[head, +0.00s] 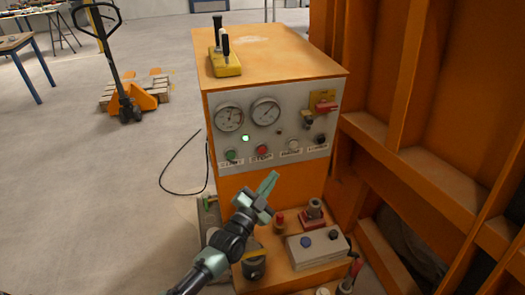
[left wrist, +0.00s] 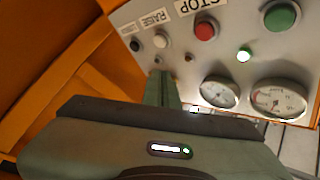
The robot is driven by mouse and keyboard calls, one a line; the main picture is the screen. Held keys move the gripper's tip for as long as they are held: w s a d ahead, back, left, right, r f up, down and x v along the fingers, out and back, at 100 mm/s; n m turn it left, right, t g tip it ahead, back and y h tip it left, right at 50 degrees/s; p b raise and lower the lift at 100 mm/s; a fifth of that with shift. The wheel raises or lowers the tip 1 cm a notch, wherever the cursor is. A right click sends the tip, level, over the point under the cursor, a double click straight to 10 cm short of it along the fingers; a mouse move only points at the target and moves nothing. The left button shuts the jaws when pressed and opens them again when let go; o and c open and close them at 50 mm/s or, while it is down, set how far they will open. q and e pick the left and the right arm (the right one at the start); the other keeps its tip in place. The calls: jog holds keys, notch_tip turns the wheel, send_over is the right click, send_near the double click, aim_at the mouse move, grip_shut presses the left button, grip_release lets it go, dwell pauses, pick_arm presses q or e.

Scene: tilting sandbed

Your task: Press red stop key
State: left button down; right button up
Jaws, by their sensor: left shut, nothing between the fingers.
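The red stop key (head: 262,149) is a round button on the grey front panel of the orange cabinet, between a green button (head: 230,155) and a white one (head: 293,144). In the left wrist view the panel appears upside down, and the red stop key (left wrist: 204,31) has a STOP label beside it. My left gripper (head: 270,181) is shut and empty, its fingers pointing up at the cabinet front, just below the panel in the head view. In the left wrist view its fingertips (left wrist: 162,80) lie left of and below the red key, apart from it. My right gripper is not in view.
Two gauges (head: 229,117) and a lit green lamp (head: 245,138) are on the panel. A red-handled switch (head: 325,107) sits at its right. A grey control box (head: 316,248) rests on the lower orange ledge. Orange steel beams (head: 402,90) stand close on the right.

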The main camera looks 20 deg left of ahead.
aim_at(262, 150)
pick_arm(q)
jog(key=w+a+b, duration=0.5)
jog(key=w+b, duration=0.1)
jog(key=w, duration=0.1)
jog(key=shift+w, duration=0.15)
dwell(0.4)
dwell(2.0)
jog(key=shift+w+a+b, duration=0.15)
jog(key=shift+w+b, duration=0.15)
jog(key=shift+b, duration=0.15)
